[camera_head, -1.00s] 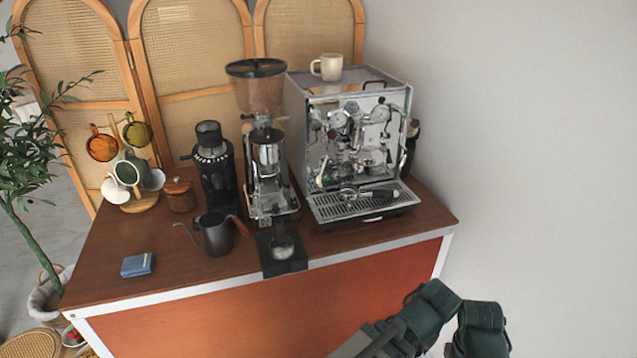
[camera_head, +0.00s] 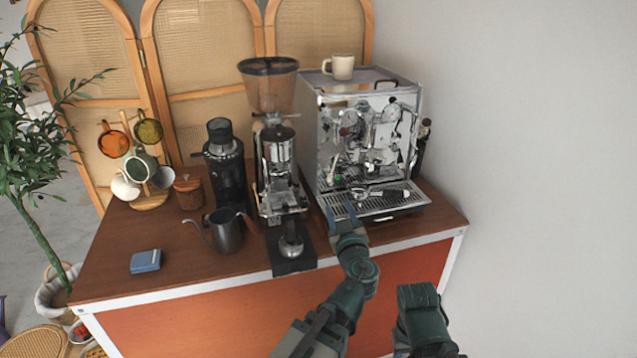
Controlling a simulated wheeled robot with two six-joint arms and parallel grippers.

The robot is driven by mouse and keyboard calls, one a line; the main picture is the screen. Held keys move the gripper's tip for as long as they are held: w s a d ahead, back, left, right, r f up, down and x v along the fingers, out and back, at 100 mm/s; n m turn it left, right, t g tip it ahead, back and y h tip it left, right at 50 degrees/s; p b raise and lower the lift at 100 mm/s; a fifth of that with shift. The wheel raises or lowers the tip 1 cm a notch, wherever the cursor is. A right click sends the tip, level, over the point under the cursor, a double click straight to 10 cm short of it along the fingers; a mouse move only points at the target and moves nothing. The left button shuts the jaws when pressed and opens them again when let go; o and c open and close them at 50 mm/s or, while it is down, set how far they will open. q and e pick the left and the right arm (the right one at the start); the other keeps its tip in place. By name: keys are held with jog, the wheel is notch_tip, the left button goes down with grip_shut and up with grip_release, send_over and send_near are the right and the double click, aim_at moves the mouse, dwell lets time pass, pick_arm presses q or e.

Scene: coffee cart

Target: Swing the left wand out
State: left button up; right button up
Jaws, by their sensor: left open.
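The espresso machine (camera_head: 388,115) is a silver box at the back right of the cart. Its left wand (camera_head: 334,170) is a small thin part hanging at the left of the front, above the drip tray (camera_head: 385,206). The wand's exact angle is too small to tell. My left gripper (camera_head: 340,211) is open and empty at the tray's front left edge, below and in front of the wand. It appears apart from the wand. My right arm shows at the bottom, but its gripper is not visible.
A grinder (camera_head: 279,165) stands just left of the machine, with a tamper (camera_head: 291,245) on a black mat in front. A dark kettle (camera_head: 226,231) and blue box (camera_head: 146,261) are further left. A cup (camera_head: 341,67) sits on top of the machine. A wall closes off the right.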

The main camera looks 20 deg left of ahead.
aim_at(330, 183)
pick_arm(q)
jog(key=x, duration=1.3)
jog(key=shift+w+a, duration=0.2)
jog(key=shift+w, duration=0.15)
grip_shut()
dwell(1.0)
